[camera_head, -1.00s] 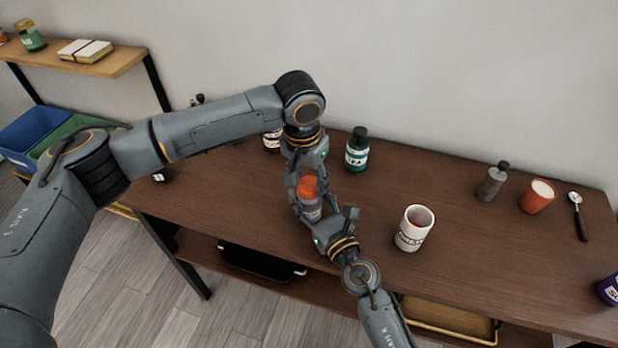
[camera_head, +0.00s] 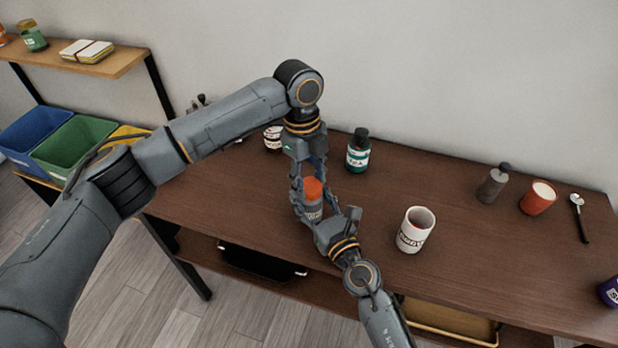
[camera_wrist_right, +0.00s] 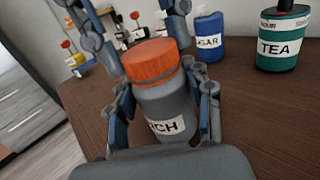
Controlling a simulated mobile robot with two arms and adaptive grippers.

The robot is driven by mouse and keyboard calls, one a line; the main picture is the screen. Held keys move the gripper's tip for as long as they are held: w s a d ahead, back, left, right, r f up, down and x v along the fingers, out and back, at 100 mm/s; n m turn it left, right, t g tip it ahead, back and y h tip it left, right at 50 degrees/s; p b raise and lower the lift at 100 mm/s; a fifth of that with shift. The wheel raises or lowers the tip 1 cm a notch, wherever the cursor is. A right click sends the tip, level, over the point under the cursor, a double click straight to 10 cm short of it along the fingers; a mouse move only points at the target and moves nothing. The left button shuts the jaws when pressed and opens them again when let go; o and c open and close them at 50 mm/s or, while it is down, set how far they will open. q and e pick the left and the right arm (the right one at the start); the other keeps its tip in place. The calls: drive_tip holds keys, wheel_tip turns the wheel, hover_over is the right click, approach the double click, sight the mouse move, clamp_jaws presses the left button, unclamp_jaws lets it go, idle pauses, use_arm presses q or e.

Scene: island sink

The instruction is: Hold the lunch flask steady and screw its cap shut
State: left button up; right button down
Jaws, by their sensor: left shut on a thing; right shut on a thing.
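The lunch flask (camera_head: 313,211) stands near the table's front edge, a grey body with a white label partly reading "CH". It also shows in the right wrist view (camera_wrist_right: 168,108). Its orange cap (camera_head: 312,188) sits on top, also seen in the wrist view (camera_wrist_right: 150,62); any gap beneath it is too small to judge. My right gripper (camera_head: 318,215) is shut on the flask body, a finger on each side. My left gripper (camera_head: 311,186) comes down from above and is shut on the cap. Its fingers partly hide the cap in the head view.
A white mug (camera_head: 415,230) stands right of the flask. A green TEA jar (camera_head: 358,152) and a white jar (camera_head: 273,138) are behind it. Bins (camera_head: 75,143) stand left.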

use_arm(q)
drive_tip(key=m, duration=0.5)
drive_tip(key=shift+w+m+y, duration=0.1)
drive_tip(key=shift+m+y, duration=0.2)
drive_tip(key=shift+m, duration=0.1)
drive_tip(key=m, duration=0.3)
drive_tip(key=shift+d+m, duration=0.1)
drive_tip(key=shift+m, duration=0.2)
drive_tip(key=m+y, duration=0.1)
drive_tip(key=m, duration=0.2)
drive_tip(key=shift+m, duration=0.4)
drive_tip(key=m, duration=0.4)
drive_tip(key=shift+d, duration=0.1)
drive_tip(key=o, duration=0.7)
drive_tip(key=shift+o, duration=0.2)
